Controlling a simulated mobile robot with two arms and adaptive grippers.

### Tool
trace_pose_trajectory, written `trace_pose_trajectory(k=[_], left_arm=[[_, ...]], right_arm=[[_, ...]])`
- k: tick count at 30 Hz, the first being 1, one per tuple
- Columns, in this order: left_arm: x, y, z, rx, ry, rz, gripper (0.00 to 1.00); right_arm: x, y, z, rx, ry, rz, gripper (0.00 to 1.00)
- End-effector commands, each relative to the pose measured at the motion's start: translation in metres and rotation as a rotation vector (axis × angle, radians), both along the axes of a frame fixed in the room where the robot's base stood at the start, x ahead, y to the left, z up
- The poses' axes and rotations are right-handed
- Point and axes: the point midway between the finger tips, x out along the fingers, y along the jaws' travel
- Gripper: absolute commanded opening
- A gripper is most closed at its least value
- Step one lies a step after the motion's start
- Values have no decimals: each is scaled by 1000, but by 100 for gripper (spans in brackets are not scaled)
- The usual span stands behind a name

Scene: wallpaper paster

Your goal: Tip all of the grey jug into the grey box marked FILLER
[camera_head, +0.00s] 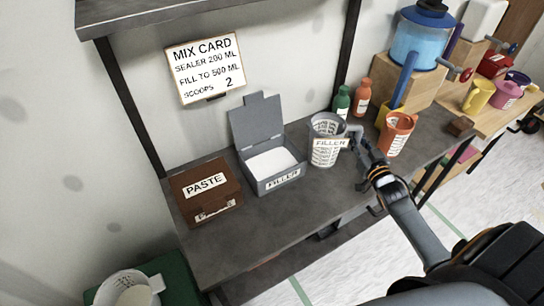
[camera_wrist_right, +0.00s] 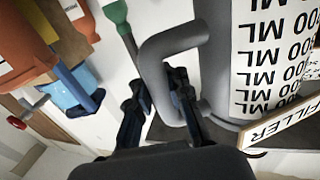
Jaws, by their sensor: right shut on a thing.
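The grey jug (camera_head: 326,126) is upright at the bench's middle, with a measuring scale and a FILLER tag. I cannot tell whether it touches the bench or what it holds. My right gripper (camera_head: 358,139) is shut on its handle, on the jug's right side. The right wrist view shows my right gripper's fingers (camera_wrist_right: 162,108) on either side of the grey handle of the jug (camera_wrist_right: 217,60). The grey box marked FILLER (camera_head: 279,181) stands just left of the jug. Its lid is raised at the back, and white material shows inside. My left gripper is not in view.
A closed brown PASTE box (camera_head: 206,205) stands left of the FILLER box on the dark bench (camera_head: 262,228). A green bottle (camera_head: 341,104), a red-orange bottle (camera_head: 362,98) and an orange jug (camera_head: 398,130) stand behind and right. A blue dispenser (camera_head: 418,45) is on a wooden block. The bench front is clear.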

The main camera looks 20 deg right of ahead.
Motion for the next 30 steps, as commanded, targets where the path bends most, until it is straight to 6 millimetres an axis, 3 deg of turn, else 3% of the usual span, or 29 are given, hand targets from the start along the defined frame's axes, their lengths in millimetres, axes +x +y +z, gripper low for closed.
trace_pose_trajectory(k=[7,18,30], left_arm=[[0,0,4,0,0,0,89],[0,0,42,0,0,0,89],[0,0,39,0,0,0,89]], right_arm=[[0,0,5,0,-2,0,0],[0,0,43,0,-1,0,0],[0,0,40,0,-1,0,0]])
